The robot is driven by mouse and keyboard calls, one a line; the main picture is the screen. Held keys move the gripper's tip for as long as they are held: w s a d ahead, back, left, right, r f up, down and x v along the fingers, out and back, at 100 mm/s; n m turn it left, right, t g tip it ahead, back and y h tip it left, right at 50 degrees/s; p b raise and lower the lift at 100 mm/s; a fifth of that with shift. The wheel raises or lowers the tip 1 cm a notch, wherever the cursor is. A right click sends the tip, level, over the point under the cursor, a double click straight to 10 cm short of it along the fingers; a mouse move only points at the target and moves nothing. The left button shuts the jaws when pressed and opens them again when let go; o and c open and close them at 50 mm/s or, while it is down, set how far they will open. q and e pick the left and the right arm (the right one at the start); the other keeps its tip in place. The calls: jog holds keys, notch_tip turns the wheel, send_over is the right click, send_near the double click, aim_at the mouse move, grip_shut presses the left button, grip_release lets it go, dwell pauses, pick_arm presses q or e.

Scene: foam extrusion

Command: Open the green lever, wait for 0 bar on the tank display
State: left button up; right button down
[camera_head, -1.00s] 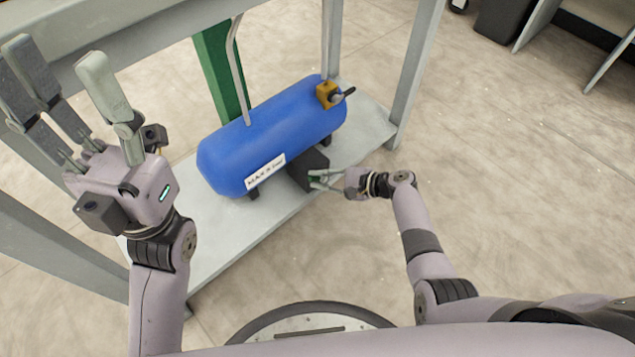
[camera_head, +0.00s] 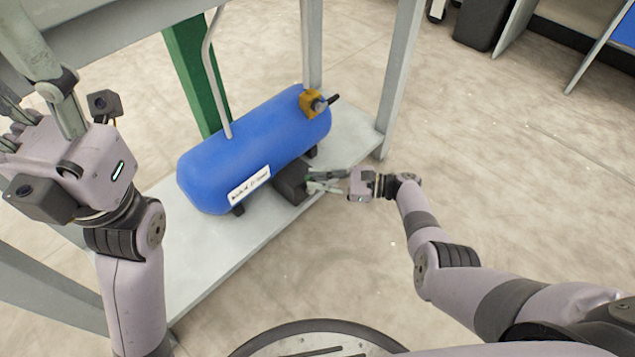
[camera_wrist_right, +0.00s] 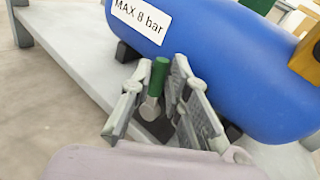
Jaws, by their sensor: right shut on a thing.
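The blue tank (camera_head: 262,137) lies on its side on a low grey shelf, with a white "MAX 8 bar" label that reads clearly in the right wrist view (camera_wrist_right: 143,18). The green lever (camera_wrist_right: 158,76) shows in the right wrist view with its grey stem, between the fingers of my right gripper. My right gripper (camera_head: 318,180) is shut on it, beside the dark block (camera_head: 290,182) at the tank's front. My left gripper (camera_head: 38,95) is raised at the left edge, empty, its fingers apart and partly cut off. I see no pressure reading.
A yellow fitting (camera_head: 311,103) with a dark handle sits on the tank's far end. A grey pipe (camera_head: 213,80) rises from the tank beside a green post (camera_head: 190,75). Grey table legs (camera_head: 400,75) frame the shelf (camera_head: 215,255).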

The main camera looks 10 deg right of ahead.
dwell(0.4)
jog(key=c, duration=1.5)
grip_release()
jog(key=shift+d, duration=0.1)
jog(key=v, duration=1.1)
jog(key=shift+s+d, duration=0.1)
jog(key=shift+d, duration=0.3)
